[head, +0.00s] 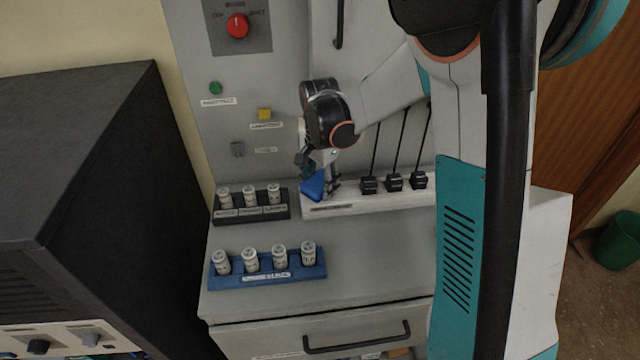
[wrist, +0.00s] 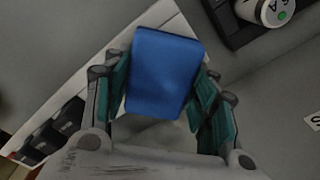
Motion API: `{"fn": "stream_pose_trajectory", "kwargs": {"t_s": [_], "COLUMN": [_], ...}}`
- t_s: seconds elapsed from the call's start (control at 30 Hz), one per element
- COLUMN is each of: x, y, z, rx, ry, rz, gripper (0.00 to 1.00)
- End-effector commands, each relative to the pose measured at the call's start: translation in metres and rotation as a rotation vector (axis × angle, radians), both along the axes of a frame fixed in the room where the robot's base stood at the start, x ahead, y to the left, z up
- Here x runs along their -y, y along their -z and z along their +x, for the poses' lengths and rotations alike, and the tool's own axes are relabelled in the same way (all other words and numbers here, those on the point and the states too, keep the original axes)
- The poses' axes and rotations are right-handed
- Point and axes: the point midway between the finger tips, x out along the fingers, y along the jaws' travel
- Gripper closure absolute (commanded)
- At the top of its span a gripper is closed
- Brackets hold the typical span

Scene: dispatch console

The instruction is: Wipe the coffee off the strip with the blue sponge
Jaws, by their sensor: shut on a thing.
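My gripper (head: 322,176) is shut on the blue sponge (head: 313,186) at the left end of the white strip (head: 350,203). In the wrist view the sponge (wrist: 163,75) sits between the two teal finger pads of my gripper (wrist: 166,98). The strip (wrist: 105,62) shows behind and beside the sponge in that view. I cannot tell whether the sponge touches the strip. No coffee can be made out on the visible part of the strip; the part behind the sponge and gripper is hidden.
Black plugs with cords (head: 394,183) stand on the strip to the right. A dark rack (head: 252,214) with white vials is just left. A blue rack (head: 268,281) with several vials stands in front. The grey desktop (head: 370,255) front right is clear.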

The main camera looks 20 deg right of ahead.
Motion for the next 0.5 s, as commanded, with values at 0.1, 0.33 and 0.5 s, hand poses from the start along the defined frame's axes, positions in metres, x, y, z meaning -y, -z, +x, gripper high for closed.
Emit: {"fn": "stream_pose_trajectory", "kwargs": {"t_s": [0.1,0.33,0.5], "x": [0.001,-0.003,-0.005], "y": [-0.002,0.001,0.004], "z": [0.002,-0.018,-0.030], "rx": [0.006,0.003,-0.004], "ry": [0.003,0.003,0.001], "rz": [-0.001,-0.001,-0.001], "gripper": [0.82,0.81,0.79]}}
